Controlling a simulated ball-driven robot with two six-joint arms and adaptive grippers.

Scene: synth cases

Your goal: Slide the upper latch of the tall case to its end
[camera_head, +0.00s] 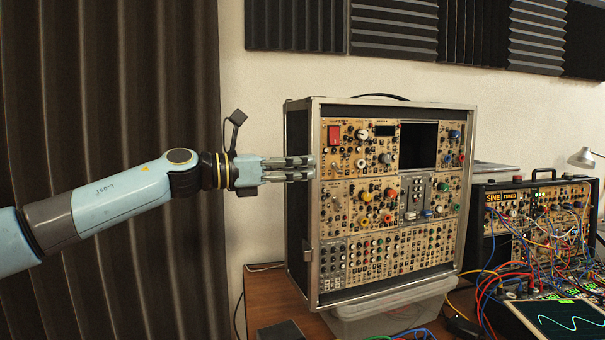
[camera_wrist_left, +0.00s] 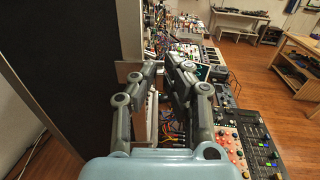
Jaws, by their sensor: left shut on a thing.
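The tall case (camera_head: 390,290) stands upright on the table, with a silver frame and rows of tan synth modules. Its dark side wall (camera_wrist_left: 65,70) fills the left of the left wrist view. My left gripper (camera_head: 308,168) reaches in from the left to the case's front left edge, at upper-middle height. Its fingers are shut on the upper latch there, which they hide almost wholly; its position along its travel cannot be told. The fingers (camera_wrist_left: 165,68) also show in the left wrist view, beside the case's edge. The lower latch (camera_head: 308,254) shows further down the same edge. My right gripper is out of view.
The case rests on a clear plastic bin (camera_head: 400,315) on a wooden table (camera_head: 268,295). A smaller synth case (camera_head: 540,205) with many patch cables stands to the right. A dark curtain (camera_head: 100,90) hangs behind my left arm.

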